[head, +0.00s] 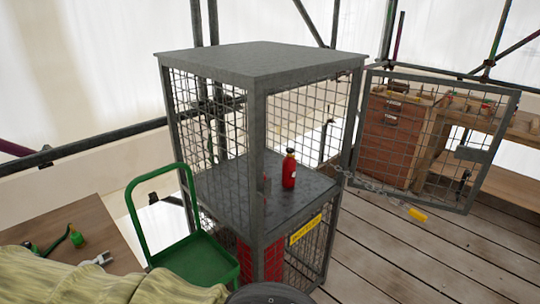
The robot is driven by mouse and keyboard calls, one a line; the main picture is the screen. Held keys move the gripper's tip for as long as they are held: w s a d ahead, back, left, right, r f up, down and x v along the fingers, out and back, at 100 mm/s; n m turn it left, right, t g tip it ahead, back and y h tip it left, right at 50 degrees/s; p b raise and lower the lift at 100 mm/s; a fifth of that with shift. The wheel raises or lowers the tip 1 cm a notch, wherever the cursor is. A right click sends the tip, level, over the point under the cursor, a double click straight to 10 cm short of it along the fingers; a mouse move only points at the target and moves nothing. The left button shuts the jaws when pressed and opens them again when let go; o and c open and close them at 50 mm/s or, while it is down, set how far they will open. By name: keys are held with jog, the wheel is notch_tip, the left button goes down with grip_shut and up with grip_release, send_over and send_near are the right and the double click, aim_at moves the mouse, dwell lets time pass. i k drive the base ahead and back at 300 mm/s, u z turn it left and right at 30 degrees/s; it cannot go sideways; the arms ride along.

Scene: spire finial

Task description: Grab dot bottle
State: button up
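A red bottle (289,170) with a dark cap and a small pale mark stands upright on the middle shelf (228,193) of a grey wire-mesh cage. The mesh cage door (428,140) stands swung open to the right, with a chain and a yellow padlock hanging at its lower edge. The mark on the bottle is too small to make out. My gripper does not show in the head view.
A green trolley (190,253) stands left of the cage, close to it. A wooden table (90,215) holds tools at the left. A red container (268,260) sits in the cage's lower part. A wooden workbench (525,128) stands behind the door. Plank floor is clear at right.

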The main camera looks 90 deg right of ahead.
aim_at(289, 162)
jog(key=z, duration=1.7)
